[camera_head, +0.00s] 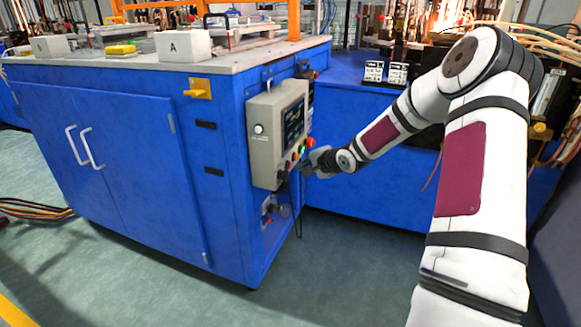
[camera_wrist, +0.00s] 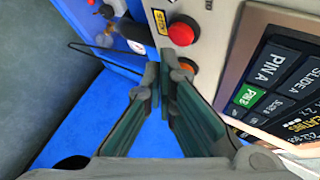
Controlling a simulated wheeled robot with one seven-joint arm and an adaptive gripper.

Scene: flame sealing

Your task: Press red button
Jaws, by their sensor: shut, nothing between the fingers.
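The red button (camera_wrist: 183,32) sticks out from the grey control box (camera_head: 262,150), beside a yellow STOP label (camera_wrist: 160,21) in the wrist view. My gripper (camera_wrist: 161,68) is shut and empty, with its fingertips just below the red button in that view. I cannot tell whether they touch it. An orange button (camera_wrist: 187,64) is partly hidden behind the right finger.
The box is mounted on a blue cabinet (camera_head: 130,160). Open floor (camera_head: 350,260) lies below the arm.

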